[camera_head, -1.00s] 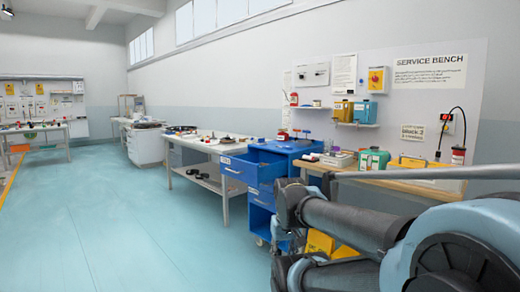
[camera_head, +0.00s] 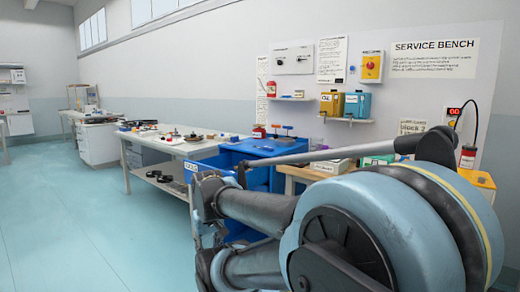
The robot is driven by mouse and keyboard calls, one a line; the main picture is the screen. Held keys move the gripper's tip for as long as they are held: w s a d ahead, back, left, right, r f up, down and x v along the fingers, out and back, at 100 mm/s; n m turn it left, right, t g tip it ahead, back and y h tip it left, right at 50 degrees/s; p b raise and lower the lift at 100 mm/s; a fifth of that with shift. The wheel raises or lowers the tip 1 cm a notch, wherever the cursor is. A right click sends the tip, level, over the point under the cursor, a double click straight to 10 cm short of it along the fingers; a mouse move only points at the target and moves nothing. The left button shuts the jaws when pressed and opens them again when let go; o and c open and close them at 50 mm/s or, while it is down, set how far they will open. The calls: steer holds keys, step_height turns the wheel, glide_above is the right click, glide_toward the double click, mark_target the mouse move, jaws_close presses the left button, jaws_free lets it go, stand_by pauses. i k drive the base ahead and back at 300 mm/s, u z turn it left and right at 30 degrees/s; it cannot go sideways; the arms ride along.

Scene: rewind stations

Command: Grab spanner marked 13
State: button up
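I cannot make out a spanner marked 13 in the head view. A blue tool trolley (camera_head: 263,147) stands in the middle, between the white workbench and the wooden service bench. Its open drawer (camera_head: 196,163) shows at its left side, but my arm covers much of the trolley and I cannot see what lies inside. My own arm fills the lower right of the picture. The fingers of my gripper cannot be made out, so its state does not show.
A long white workbench (camera_head: 213,149) with small parts on it runs along the wall. The wooden service bench (camera_head: 297,173) is partly behind my arm. Yellow (camera_head: 331,103) and blue (camera_head: 358,105) containers stand on a wall shelf. The floor (camera_head: 75,225) at left is clear.

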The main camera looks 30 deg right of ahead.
mark_target(263, 148)
steer(key=z, duration=0.45)
steer(key=i, duration=0.9)
steer(key=z, duration=0.8)
steer(key=i, duration=0.35)
steer(key=z, duration=0.25)
